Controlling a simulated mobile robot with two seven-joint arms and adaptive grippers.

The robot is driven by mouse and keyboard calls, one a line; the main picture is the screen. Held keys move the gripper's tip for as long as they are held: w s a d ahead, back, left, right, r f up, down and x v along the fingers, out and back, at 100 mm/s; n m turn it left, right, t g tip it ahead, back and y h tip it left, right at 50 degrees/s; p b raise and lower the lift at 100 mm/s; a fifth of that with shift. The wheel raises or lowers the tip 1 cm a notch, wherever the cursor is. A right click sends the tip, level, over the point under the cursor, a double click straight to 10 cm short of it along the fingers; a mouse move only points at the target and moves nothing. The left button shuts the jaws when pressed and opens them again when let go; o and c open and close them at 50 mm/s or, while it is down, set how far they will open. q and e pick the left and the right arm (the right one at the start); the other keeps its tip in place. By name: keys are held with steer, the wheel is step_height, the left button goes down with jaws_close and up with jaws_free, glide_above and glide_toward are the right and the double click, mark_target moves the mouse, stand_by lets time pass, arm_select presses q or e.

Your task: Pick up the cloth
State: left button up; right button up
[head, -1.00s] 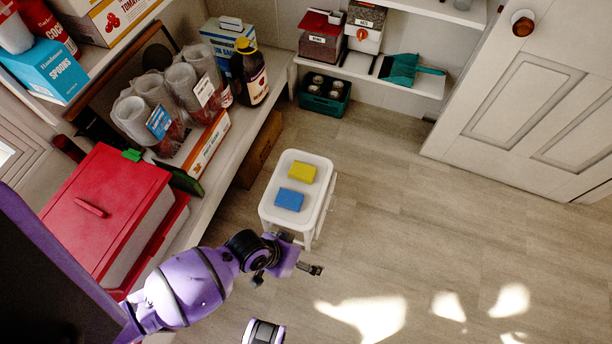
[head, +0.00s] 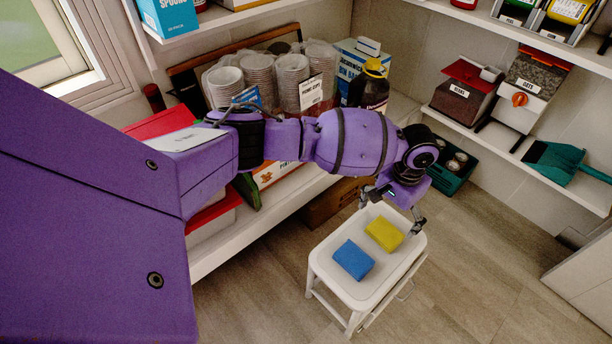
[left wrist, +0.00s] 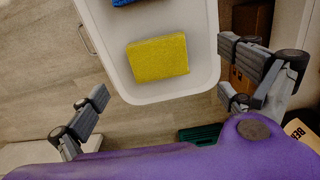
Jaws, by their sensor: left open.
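Two flat folded pieces, either of which may be the cloth, lie apart in a white tray (head: 387,264) on a white stool. The yellow piece (head: 384,234) lies toward the back right of the tray and the blue piece (head: 353,260) toward the front left. My left gripper (head: 391,209) is open and empty over the tray's far end, near the yellow piece. In the left wrist view, the yellow piece (left wrist: 158,58) lies between the spread fingers, ahead of my open gripper (left wrist: 164,82). The blue piece (left wrist: 135,2) is mostly cut off there. My right gripper is out of view.
A shelf with stacked cups (head: 240,82) and a dark bottle (head: 370,90) runs along the left. A green crate (head: 452,165) stands on the floor behind the stool. A teal dustpan (head: 562,163) lies on the right shelf. The floor right of the stool is clear.

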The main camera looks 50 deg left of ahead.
mark_target(385, 232)
arm_select(q)
steer(key=shift+f+b, duration=0.35)
steer(key=shift+f, duration=0.55)
step_height(385, 232, down, 4)
steer(key=b, duration=0.3)
steer(key=shift+d+f, duration=0.1)
steer(key=shift+f, duration=0.25)
steer(key=c, duration=1.1)
steer(key=shift+c, duration=0.5)
steer(key=shift+r, duration=0.5)
step_height(385, 232, up, 2)
steer(key=shift+r+p, duration=0.1)
steer(key=shift+p, duration=0.65)
steer(key=s+d+r+p, duration=0.2)
steer(key=s+r+p, duration=0.7)
steer(key=s, duration=0.5)
steer(key=shift+d+r+p, duration=0.25)
steer(key=shift+r+p, duration=0.05)
steer(key=shift+r, duration=0.2)
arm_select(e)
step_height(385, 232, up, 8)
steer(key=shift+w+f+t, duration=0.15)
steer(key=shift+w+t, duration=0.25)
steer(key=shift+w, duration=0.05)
